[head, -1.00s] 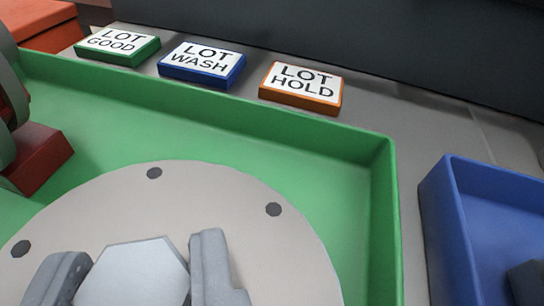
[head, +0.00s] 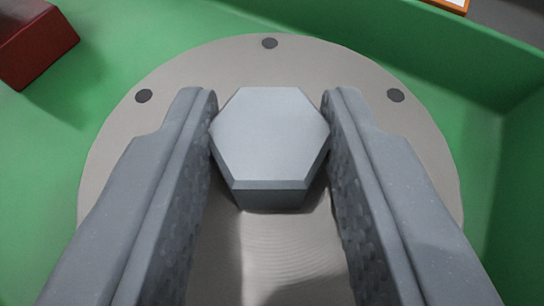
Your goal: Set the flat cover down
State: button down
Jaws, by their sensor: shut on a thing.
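The flat cover (head: 270,245) is a round, pale grey disc with dark round spots near its rim and a grey hexagonal knob (head: 270,135) on top. My gripper (head: 270,125) is shut on the knob, with one finger against its left side and one against its right. The cover is over the floor of the green tray (head: 40,170). I cannot tell whether its underside touches that floor. Its near part is partly hidden by my fingers.
A dark red block (head: 35,45) is in the green tray at upper left. The tray's wall (head: 400,45) runs along the top and right. A corner of an orange-edged label block (head: 450,4) shows at upper right. Green floor is bare on the cover's left side.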

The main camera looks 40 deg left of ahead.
jog(key=shift+s+f, duration=0.2)
jog(key=shift+f, duration=0.4)
jog(key=c, duration=1.2)
grip_release()
jog(key=shift+f, duration=0.1)
jog(key=shift+c, duration=0.2)
jog(key=shift+o, duration=0.9)
jog(key=shift+f, duration=0.1)
jog(key=shift+s+f, duration=0.1)
jog(key=shift+f, duration=0.05)
jog(key=shift+r, duration=0.35)
jog(key=v, duration=0.6)
jog(key=r+p+v, duration=0.1)
jog(key=v, duration=0.5)
jog(key=shift+w+r, duration=0.1)
jog(key=shift+w, duration=0.1)
